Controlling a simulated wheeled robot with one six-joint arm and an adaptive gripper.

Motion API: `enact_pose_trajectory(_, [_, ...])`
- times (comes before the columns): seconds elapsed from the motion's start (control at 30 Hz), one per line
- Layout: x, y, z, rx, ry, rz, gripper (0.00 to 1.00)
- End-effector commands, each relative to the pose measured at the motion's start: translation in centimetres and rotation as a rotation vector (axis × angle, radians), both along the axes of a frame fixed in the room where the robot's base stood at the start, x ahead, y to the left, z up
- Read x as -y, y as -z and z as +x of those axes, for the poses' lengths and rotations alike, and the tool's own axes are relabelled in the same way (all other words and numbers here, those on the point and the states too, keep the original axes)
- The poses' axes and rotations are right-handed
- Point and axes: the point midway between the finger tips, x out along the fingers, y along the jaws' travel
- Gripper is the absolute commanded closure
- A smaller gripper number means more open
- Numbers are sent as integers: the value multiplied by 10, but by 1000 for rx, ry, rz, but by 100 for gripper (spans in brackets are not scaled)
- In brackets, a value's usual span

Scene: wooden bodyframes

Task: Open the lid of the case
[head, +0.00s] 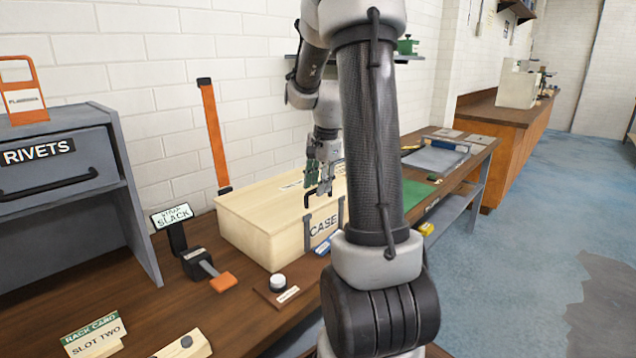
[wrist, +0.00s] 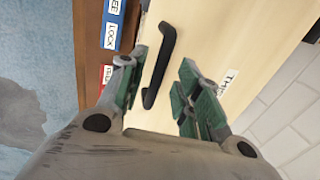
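The pale wooden case (head: 262,215), labelled CASE on its front, sits on the brown workbench with its lid (head: 255,195) closed. A black bar handle (wrist: 158,65) lies on the pale lid surface in the wrist view; in the head view my gripper partly covers it. My gripper (head: 322,188) is over the lid near its front edge, fingers pointing down. In the wrist view my gripper (wrist: 163,85) is open, with its green-padded fingers on either side of the handle. I cannot tell how far the fingertips are from the lid.
A rivets cabinet (head: 60,165) stands at left. A block with a white knob (head: 278,284), a black-and-orange strap piece (head: 205,268) and a slack sign (head: 172,215) are near the case. A green mat (head: 405,192) lies right of it. A wall is behind.

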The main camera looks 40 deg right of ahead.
Motion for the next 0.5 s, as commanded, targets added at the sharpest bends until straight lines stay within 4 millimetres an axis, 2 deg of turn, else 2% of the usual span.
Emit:
enact_pose_trajectory(0.07, [0,0,0,0,0,0,66])
enact_pose_trajectory(0.2, [0,0,0,0,0,0,92])
enact_pose_trajectory(0.27, [0,0,0,1,1,0,100])
enact_pose_trajectory(0.5, [0,-1,1,2,1,-1,100])
